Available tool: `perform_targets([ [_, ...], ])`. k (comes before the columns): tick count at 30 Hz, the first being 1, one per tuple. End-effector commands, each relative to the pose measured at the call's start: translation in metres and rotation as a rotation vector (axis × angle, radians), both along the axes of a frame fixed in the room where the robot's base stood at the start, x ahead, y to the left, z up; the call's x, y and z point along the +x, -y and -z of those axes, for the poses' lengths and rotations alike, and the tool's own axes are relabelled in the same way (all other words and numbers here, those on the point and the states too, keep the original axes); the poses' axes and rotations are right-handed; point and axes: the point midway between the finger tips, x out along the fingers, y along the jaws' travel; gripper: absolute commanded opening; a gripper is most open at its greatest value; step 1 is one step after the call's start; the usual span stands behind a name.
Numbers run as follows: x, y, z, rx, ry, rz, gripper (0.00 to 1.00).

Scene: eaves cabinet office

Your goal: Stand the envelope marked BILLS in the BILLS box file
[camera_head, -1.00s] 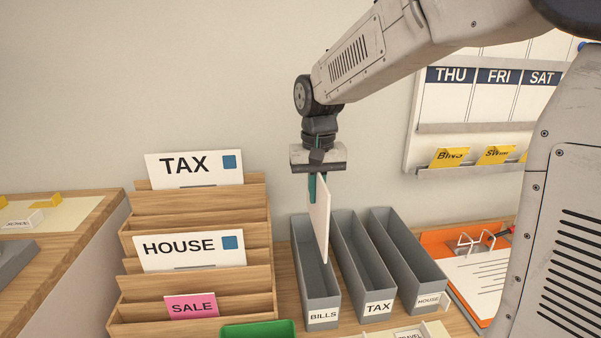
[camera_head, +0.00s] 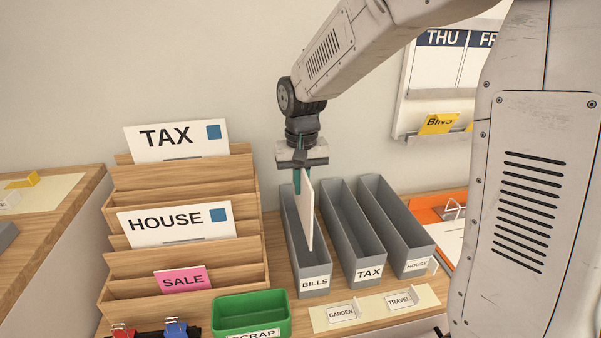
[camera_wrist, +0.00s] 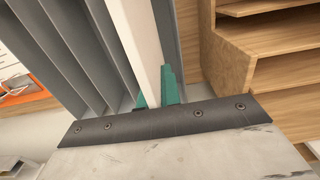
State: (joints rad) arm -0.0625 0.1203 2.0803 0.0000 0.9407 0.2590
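My gripper (camera_head: 301,180) is shut on a white envelope (camera_head: 308,215), held upright and edge-on, so its marking does not show. The envelope (camera_wrist: 140,40) also shows between the teal fingers (camera_wrist: 158,92) in the wrist view. It hangs over the grey BILLS box file (camera_head: 314,284), the leftmost of the grey files, with its lower part seemingly inside the opening. Whether it touches the bottom or a wall cannot be told.
The TAX (camera_head: 368,272) and HOUSE (camera_head: 416,266) box files stand close on the right. A wooden letter rack (camera_head: 240,255) with TAX, HOUSE and pink SALE envelopes stands left. A green scrap tray (camera_head: 250,312) and a card strip (camera_head: 375,310) lie in front.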

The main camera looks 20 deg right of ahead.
Motion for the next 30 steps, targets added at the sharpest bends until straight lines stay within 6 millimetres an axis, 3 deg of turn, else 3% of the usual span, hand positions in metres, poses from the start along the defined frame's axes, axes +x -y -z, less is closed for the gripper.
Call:
perform_targets([
  [21,0.000,0.000,0.073,0.000,-0.003,0.000,0.00],
  [30,0.000,0.000,0.094,0.000,-0.001,0.000,0.00],
])
